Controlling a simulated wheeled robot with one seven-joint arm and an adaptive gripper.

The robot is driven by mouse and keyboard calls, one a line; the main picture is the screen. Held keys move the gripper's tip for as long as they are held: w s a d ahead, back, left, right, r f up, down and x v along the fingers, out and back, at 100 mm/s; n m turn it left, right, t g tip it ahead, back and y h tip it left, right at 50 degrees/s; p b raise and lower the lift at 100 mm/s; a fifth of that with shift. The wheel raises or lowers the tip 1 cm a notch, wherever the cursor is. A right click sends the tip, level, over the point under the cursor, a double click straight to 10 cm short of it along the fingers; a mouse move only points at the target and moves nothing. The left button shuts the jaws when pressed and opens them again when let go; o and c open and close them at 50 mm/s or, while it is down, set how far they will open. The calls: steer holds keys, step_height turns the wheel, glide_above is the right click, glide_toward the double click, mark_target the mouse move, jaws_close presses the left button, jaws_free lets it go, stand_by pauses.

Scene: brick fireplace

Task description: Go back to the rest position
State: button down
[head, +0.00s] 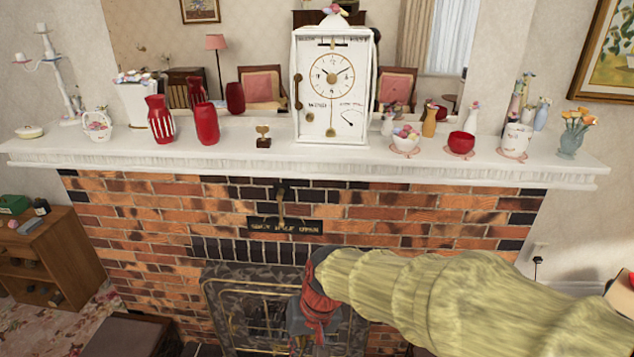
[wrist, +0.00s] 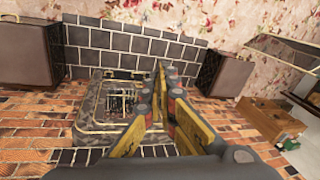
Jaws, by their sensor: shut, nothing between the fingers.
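My arm, in a pale green sleeve, reaches in from the lower right of the head view. My gripper (head: 306,343) hangs low in front of the fireplace grate (head: 235,300), with its tips near the bottom edge and partly cut off. In the wrist view the yellow and grey fingers of my gripper (wrist: 161,78) come together at their tips, with nothing held. The grate also shows behind the fingers in the wrist view (wrist: 100,125). The white mantel shelf (head: 250,160) is above my gripper, and no contact with it shows.
The mantel holds a white clock (head: 333,115), red vases (head: 206,124), a red bowl (head: 461,142) and several small ornaments. A wooden cabinet (head: 75,255) stands at left. Dark boxes (wrist: 227,75) stand by the hearth in the wrist view. Floral carpet around them is partly clear.

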steer(key=s+d+r+t+h, duration=0.1)
steer(key=s+d+r, duration=0.2)
steer(key=d, duration=0.4)
steer(key=s+d+r+m+t+h, duration=0.1)
steer(key=s+d+r, duration=0.3)
steer(key=d, duration=0.4)
steer(key=s+d+r+m+t, duration=0.1)
steer(key=s+d+r+t, duration=0.2)
steer(key=d, duration=0.5)
step_height(320, 180, up, 2)
steer(key=shift+s+r+h, duration=0.1)
steer(key=shift+s+h, duration=0.3)
steer(key=shift+s, duration=0.25)
steer(key=shift+a, duration=0.1)
